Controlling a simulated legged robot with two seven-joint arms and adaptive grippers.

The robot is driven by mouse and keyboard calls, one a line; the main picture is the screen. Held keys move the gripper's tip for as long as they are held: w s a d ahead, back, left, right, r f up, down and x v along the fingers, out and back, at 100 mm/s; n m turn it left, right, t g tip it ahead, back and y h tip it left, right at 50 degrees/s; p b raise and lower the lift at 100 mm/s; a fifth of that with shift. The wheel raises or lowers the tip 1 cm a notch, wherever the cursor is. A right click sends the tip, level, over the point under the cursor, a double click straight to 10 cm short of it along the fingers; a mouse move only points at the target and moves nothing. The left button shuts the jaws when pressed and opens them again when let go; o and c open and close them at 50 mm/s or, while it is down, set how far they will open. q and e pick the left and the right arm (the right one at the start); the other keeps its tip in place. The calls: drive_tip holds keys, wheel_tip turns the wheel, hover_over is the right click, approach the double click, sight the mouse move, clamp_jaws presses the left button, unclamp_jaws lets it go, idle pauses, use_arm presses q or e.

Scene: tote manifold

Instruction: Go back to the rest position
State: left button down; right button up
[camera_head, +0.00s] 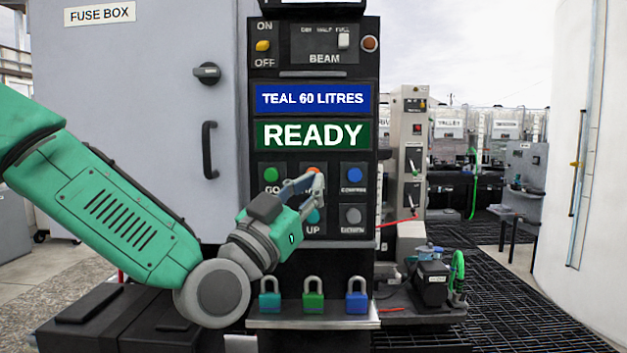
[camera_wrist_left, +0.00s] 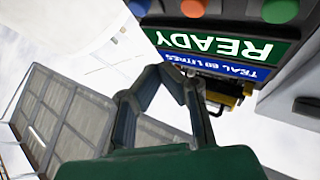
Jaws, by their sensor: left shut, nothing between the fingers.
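My left arm reaches in from the left in the head view. My left gripper (camera_head: 316,184) is shut and empty, in front of the button panel (camera_head: 262,222). Its fingers partly cover the red button (camera_head: 313,171) and the teal UP button (camera_head: 313,216); I cannot tell whether they touch the panel. In the left wrist view the shut fingers (camera_wrist_left: 168,72) point toward the upside-down panel with its READY sign (camera_wrist_left: 215,46). My right gripper is not in view.
A grey fuse box (camera_head: 130,75) with a handle stands left of the panel. A shelf (camera_head: 310,321) below holds three padlocks. A small motor-like device (camera_head: 432,283) sits to the right. A white tank (camera_head: 590,200) stands far right, beyond dark grating (camera_head: 510,300).

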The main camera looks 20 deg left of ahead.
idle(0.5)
use_arm(q)
wheel_tip(320, 180, down, 25)
drive_tip(key=d+n+g+y+b, duration=0.1)
drive_tip(key=g+y+b, duration=0.1)
drive_tip(key=g, duration=0.4)
drive_tip(key=s+a+f+n+g+y+b, duration=0.1)
drive_tip(key=s+f+g, duration=0.25)
drive_tip(key=f, duration=0.55)
drive_tip(key=s+a+f+n+g+y+b, duration=0.15)
drive_tip(key=s+f, duration=0.25)
drive_tip(key=f, duration=0.5)
drive_tip(key=s+a+f+n+g+y, duration=0.1)
drive_tip(key=s+a+f+g, duration=0.2)
drive_tip(key=s+f, duration=0.4)
drive_tip(key=s+a+f+n+g+y+b, duration=0.1)
drive_tip(key=s+a+f+g+y, duration=0.1)
drive_tip(key=s+f, duration=0.5)
drive_tip(key=s+a+f+n+g+y+b, duration=0.1)
drive_tip(key=s+a+f+g, duration=0.4)
drive_tip(key=s, duration=0.8)
wheel_tip(320, 180, down, 3)
drive_tip(key=shift+a+r, duration=0.2)
drive_tip(key=shift+a, duration=0.1)
drive_tip(key=shift+w, duration=0.15)
